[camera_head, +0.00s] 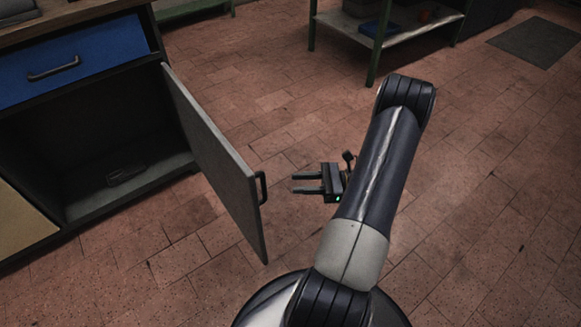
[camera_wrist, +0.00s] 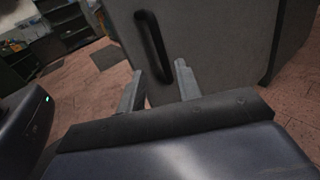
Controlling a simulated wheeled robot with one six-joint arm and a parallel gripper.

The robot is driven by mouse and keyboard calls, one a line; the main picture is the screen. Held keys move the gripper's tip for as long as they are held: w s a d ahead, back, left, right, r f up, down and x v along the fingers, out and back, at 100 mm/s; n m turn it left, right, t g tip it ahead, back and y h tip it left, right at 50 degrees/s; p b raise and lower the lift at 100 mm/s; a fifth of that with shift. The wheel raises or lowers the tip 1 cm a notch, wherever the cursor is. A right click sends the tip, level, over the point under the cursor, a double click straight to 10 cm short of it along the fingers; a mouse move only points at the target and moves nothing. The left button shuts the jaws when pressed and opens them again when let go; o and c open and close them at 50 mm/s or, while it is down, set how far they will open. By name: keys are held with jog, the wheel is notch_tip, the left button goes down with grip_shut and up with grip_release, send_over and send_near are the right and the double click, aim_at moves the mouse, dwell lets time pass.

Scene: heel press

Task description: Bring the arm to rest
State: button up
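My gripper (camera_head: 308,183) is in the middle of the head view, pointing left toward the open cabinet door. Its two fingers are apart with nothing between them. In the wrist view my gripper (camera_wrist: 158,82) also shows two spread fingers, with the door's dark handle (camera_wrist: 153,45) beyond them. In the head view the handle (camera_head: 262,187) is on the door's right edge, with a gap of floor between it and the fingertips. My arm is bent and reaches over the floor on the right.
The grey cabinet door (camera_head: 215,160) stands open into the floor space. The cabinet has a blue drawer (camera_head: 75,70) and a dark open compartment holding a small, unclear object (camera_head: 124,175). A green-legged table (camera_head: 405,30) stands at the back. The tiled floor at right is clear.

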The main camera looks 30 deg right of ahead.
aim_at(264, 184)
jog(key=b+x, duration=0.2)
jog(key=x, duration=0.9)
jog(key=shift+s, duration=0.1)
